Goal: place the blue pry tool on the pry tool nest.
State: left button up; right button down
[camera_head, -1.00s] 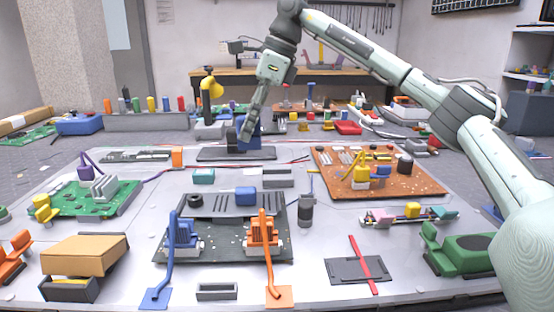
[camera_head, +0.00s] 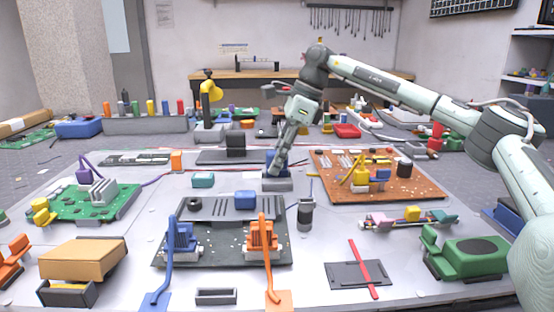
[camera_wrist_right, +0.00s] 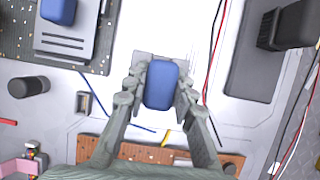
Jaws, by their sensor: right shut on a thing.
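The blue pry tool (camera_wrist_right: 161,85) shows as a rounded blue block between the two fingers of my right gripper (camera_wrist_right: 158,90) in the right wrist view. My right gripper is shut on it. In the head view my right gripper (camera_head: 276,164) points down, with a bit of blue showing beside its fingers. The grey block that looks like the pry tool nest (camera_head: 277,185) is directly under it. In the wrist view the nest (camera_wrist_right: 143,58) shows behind the tool, mostly hidden. I cannot tell whether tool and nest touch. My left gripper is not in view.
A black board (camera_head: 200,252) with blue and orange connectors lies in front, bearing another blue block (camera_head: 245,199). A dark cylinder (camera_head: 306,214) stands close by at the right. A brown circuit board (camera_head: 400,190) lies further right. A dark pad (camera_head: 215,157) lies behind.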

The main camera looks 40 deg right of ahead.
jog(key=shift+f, duration=0.15)
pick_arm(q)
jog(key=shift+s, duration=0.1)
pick_arm(e)
jog(key=c, duration=1.3)
grip_release()
jog(key=shift+o, duration=0.2)
jog(key=shift+r, duration=0.3)
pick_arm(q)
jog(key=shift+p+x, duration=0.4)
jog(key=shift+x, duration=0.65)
pick_arm(e)
jog(key=v, duration=1.1)
jog(key=shift+r, duration=0.35)
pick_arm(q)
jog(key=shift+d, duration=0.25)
pick_arm(e)
jog(key=shift+s+d, duration=0.1)
jog(key=shift+d, duration=0.05)
